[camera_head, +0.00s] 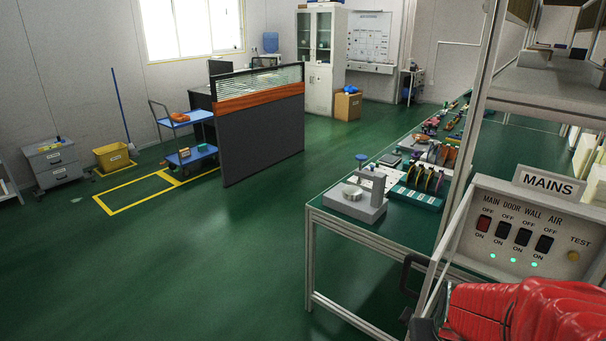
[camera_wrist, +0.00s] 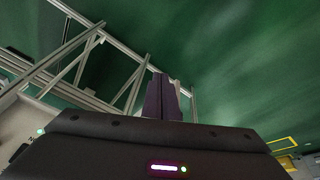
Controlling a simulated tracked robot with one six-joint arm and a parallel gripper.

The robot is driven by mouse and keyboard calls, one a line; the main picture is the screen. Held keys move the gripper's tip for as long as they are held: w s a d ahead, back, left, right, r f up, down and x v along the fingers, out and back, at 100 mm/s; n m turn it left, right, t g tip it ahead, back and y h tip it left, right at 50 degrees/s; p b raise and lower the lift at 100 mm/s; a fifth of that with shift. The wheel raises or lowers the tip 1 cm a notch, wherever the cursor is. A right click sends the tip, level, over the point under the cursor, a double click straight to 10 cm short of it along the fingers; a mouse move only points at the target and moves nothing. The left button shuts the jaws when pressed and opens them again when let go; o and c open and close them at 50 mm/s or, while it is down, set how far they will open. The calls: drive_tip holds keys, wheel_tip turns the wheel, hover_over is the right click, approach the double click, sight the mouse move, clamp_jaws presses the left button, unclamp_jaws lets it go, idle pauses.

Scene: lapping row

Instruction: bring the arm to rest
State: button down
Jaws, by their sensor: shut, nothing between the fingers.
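In the wrist view my gripper (camera_wrist: 163,92) shows as two dark fingers standing close together above its wide black body, with nothing between them. Green floor and pale metal frame bars lie beyond the fingertips. In the head view my arm, in a red ribbed sleeve (camera_head: 525,312), fills the bottom right corner, below the switch panel (camera_head: 510,262) marked MAINS. I cannot make out the fingertips in the head view.
A green-topped workbench (camera_head: 335,217) with a grey device (camera_head: 358,196) and several small items runs back on the right. A metal frame post (camera_head: 468,130) stands close by. A partition (camera_head: 262,135) and a blue trolley (camera_head: 190,155) stand farther back.

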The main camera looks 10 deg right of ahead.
drive_tip(key=s+a+r+n+t+y, duration=0.1)
drive_tip(key=s+a+r+n+t, duration=0.1)
drive_tip(key=a+r, duration=1.4)
drive_tip(key=s+a+n, duration=0.1)
drive_tip(key=s+a, duration=0.1)
drive_tip(key=a, duration=0.1)
drive_tip(key=shift+r+n+t+y, duration=0.15)
drive_tip(key=shift+n+t+y, duration=0.15)
drive_tip(key=shift+y, duration=0.1)
drive_tip(key=shift+d, duration=0.1)
